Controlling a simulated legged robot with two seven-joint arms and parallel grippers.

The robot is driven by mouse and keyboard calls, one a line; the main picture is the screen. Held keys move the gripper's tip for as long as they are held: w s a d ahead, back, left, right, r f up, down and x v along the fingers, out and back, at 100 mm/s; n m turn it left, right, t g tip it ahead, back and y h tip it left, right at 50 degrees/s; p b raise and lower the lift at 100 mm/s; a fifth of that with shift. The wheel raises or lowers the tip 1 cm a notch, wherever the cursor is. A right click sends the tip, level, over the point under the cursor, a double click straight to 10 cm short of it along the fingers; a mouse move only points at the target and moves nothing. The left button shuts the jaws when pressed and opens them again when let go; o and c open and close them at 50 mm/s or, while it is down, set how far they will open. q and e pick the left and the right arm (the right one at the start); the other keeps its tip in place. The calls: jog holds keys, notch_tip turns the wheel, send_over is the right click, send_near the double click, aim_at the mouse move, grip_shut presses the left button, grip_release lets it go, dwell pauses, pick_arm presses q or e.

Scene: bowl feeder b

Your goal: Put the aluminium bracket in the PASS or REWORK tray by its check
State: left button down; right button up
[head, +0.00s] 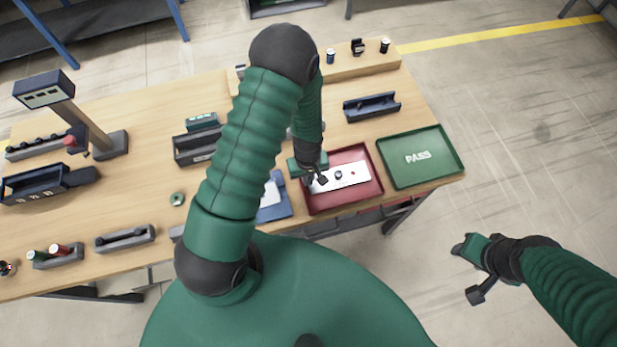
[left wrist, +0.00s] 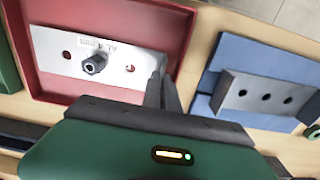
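The aluminium bracket (left wrist: 110,58) is a pale plate with AL lettering, red-rimmed holes and a dark hex post. It lies within the red tray (head: 370,195), slightly turned to its sides; in the head view the bracket (head: 350,178) also shows there. My left gripper (left wrist: 162,88) is at the bracket's end, its fingers close together and seemingly pinching that edge; the contact is partly hidden. The green PASS tray (head: 445,172) is empty, right of the red tray. No label is visible on the red tray. My right gripper (head: 460,248) hangs off the table, finger gap unclear.
A blue fixture (head: 281,208) stands left of the red tray; its grey block with holes (left wrist: 262,95) shows in the left wrist view. A dark blue bin (head: 372,107) is behind the trays. A post with a display (head: 45,90) and several holders stand at the left.

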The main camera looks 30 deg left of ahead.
pick_arm(q)
jog(key=shift+f, duration=0.2)
jog(key=c, duration=1.6)
grip_release()
jog(key=shift+w+d, duration=0.1)
jog(key=shift+c, duration=0.2)
jog(key=shift+r, duration=0.1)
